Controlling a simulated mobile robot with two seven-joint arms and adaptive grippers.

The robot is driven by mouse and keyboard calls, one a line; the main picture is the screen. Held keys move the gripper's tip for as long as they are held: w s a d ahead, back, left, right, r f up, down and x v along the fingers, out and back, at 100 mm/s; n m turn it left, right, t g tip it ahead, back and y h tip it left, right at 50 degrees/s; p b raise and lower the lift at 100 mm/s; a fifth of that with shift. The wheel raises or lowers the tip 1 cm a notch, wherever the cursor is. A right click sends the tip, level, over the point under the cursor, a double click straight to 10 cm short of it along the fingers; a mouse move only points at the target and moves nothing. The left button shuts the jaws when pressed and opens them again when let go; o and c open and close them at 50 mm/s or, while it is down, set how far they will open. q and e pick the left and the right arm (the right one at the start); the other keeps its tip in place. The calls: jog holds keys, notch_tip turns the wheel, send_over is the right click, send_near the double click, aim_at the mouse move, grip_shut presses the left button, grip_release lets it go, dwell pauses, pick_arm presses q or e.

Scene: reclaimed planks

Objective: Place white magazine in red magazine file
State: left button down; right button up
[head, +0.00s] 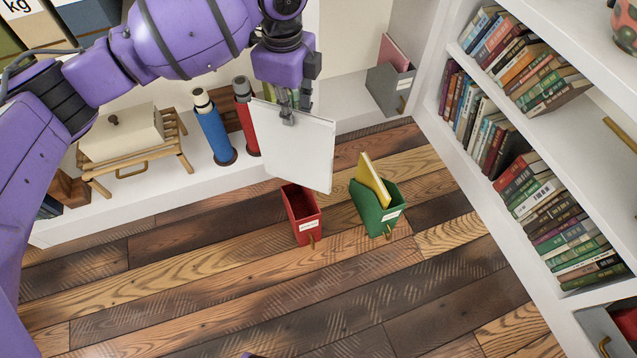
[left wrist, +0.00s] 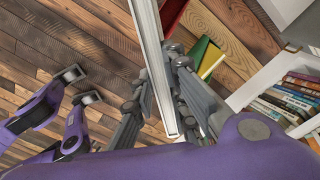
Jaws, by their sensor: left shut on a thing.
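My left gripper (head: 288,118) is shut on the top edge of the white magazine (head: 297,150) and holds it hanging, slightly tilted, above the plank floor. The red magazine file (head: 303,213) stands on the floor just below it, and the magazine's lower edge overlaps the file's rear top in the head view. I cannot tell how high the magazine is above the file. In the left wrist view the magazine shows edge-on as a long white strip (left wrist: 152,60) between the fingers (left wrist: 165,100). My right gripper (left wrist: 75,85) shows at the left of that view, with its jaws apart and empty.
A green file (head: 378,218) with a yellow magazine (head: 374,178) stands to the right of the red file. A grey file (head: 388,92) stands on the white ledge behind. Blue and red bottles (head: 212,130) stand on the ledge. Bookshelves line the right. The front floor is clear.

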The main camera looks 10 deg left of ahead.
pick_arm(q)
jog(key=w+a+f+m+b, duration=0.1)
jog(key=f+m+b, duration=0.3)
jog(key=f, duration=1.3)
jog(key=w+a+f+m+b, duration=0.1)
jog(key=w+f+m+b, duration=0.2)
jog(key=f, duration=1.5)
jog(key=m+b, duration=0.2)
jog(key=b, duration=0.2)
jog(key=shift+m, duration=0.3)
jog(key=c, duration=1.7)
grip_release()
jog(key=shift+s+a, duration=0.1)
jog(key=shift+c, duration=0.2)
pick_arm(e)
notch_tip(320, 180, down, 11)
jog(key=g, duration=0.1)
jog(key=shift+s+d+n, duration=0.2)
jog(key=shift+s+n, duration=0.05)
jog(key=shift+n, duration=0.15)
